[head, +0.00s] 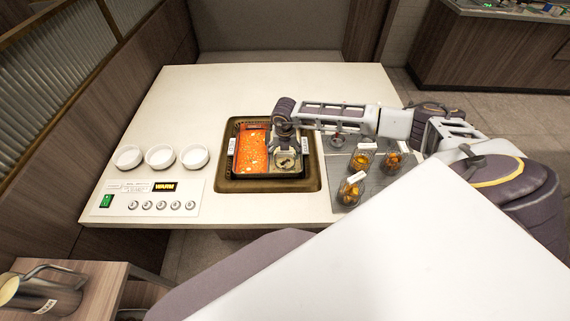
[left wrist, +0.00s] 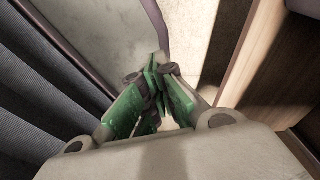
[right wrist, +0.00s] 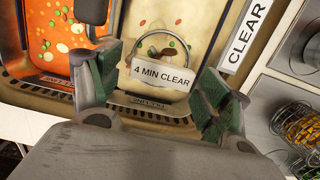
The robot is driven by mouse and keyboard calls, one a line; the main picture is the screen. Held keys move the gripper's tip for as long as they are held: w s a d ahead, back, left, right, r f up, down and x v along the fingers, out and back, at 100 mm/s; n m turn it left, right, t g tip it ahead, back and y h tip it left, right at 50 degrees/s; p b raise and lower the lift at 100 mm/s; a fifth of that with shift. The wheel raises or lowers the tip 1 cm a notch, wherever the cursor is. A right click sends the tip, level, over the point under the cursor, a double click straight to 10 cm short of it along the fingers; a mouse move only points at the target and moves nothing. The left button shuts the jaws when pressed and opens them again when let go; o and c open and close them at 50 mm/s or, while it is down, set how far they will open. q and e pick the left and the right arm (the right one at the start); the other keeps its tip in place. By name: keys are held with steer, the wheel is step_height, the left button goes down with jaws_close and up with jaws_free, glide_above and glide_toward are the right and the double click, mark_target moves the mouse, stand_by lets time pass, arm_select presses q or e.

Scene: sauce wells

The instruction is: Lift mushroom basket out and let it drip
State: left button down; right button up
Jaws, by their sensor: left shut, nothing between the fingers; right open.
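The sunken pot has a red broth half (head: 252,150) and a pale clear broth half (right wrist: 190,30). In the clear half is a basket with a round wire ring (right wrist: 178,42) and a white tag (right wrist: 148,72) reading "4 MIN CLEAR". My left gripper (left wrist: 158,85) is shut and empty, away from the pot.
Several tagged baskets of orange and yellow food (head: 352,190) stand on a grey tray (head: 378,182) right of the pot. Three white bowls (head: 160,157) sit at the left, behind a control panel (head: 150,198) showing "WARM". A metal pitcher (head: 45,292) stands lower left.

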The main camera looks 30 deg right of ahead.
mark_target(285, 160)
stand_by(0.3)
steer(key=shift+w+d+f+b, duration=0.1)
steer(key=shift+w+f+b, duration=0.05)
steer(key=shift+f+b, duration=0.4)
steer(key=shift+w+d+f+b, duration=0.1)
steer(key=shift+f+b, duration=0.25)
steer(key=shift+f, duration=0.35)
steer(key=shift+d+f+b, duration=0.1)
steer(key=shift+f+b, duration=0.25)
steer(key=shift+f, duration=0.15)
steer(key=shift+w+f+b, duration=0.1)
steer(key=shift+f+b, duration=0.25)
steer(key=shift+f, duration=0.15)
arm_select(q)
steer(key=a+f, duration=0.1)
steer(key=w+a+f, duration=0.1)
steer(key=a+f, duration=0.1)
steer(key=shift+w+a+f, duration=0.2)
steer(key=shift+f, duration=0.05)
arm_select(e)
steer(key=shift+f, duration=0.3)
arm_select(q)
steer(key=shift+d, duration=0.3)
arm_select(e)
steer(key=c, duration=0.6)
steer(key=shift+c, duration=0.5)
arm_select(q)
steer(key=shift+s, duration=0.1)
arm_select(e)
steer(key=shift+r, duration=0.1)
